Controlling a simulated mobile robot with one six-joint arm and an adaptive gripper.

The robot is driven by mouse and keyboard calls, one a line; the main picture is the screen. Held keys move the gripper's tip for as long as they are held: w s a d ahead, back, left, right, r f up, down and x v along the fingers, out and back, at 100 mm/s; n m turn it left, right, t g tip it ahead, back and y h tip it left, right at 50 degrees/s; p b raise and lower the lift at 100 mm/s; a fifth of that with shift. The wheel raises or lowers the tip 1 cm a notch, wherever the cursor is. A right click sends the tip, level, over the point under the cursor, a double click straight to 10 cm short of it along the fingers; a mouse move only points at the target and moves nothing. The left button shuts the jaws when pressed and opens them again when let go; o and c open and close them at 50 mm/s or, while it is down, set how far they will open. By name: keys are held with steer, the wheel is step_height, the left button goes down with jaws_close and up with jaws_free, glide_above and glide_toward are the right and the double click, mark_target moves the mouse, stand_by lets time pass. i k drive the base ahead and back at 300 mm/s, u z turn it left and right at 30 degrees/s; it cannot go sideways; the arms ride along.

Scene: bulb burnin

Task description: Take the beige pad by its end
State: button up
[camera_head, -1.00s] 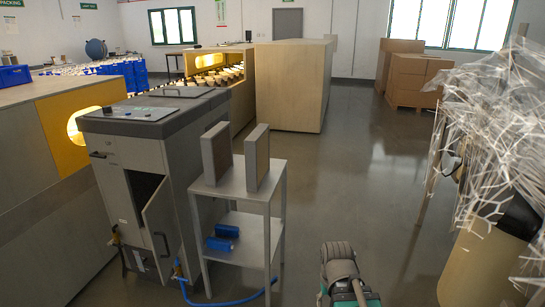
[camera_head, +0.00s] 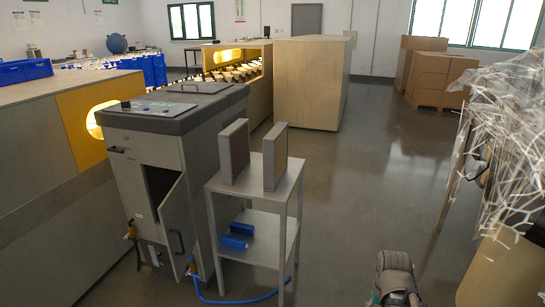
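Two framed flat pads stand upright on the top of a small grey metal stand (camera_head: 247,187). The right pad (camera_head: 281,158) shows a brownish face and a pale beige edge. The left pad (camera_head: 235,150) shows a darker grey face and a light edge. They stand apart with a gap between them. I cannot tell surely which one is the beige pad. Part of my arm shows at the bottom, right of the stand and apart from it. My gripper's fingers are not in view.
A grey cabinet (camera_head: 140,155) with its small door (camera_head: 176,225) ajar stands left of the stand. Blue rolls (camera_head: 238,236) lie on the lower shelf, and a blue hose (camera_head: 240,300) runs on the floor. Clear wrap (camera_head: 510,140) covers something at right. The floor between is open.

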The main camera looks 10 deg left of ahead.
mark_target(275, 144)
steer(key=z, duration=0.1)
steer(key=i, duration=1)
steer(key=u, duration=0.05)
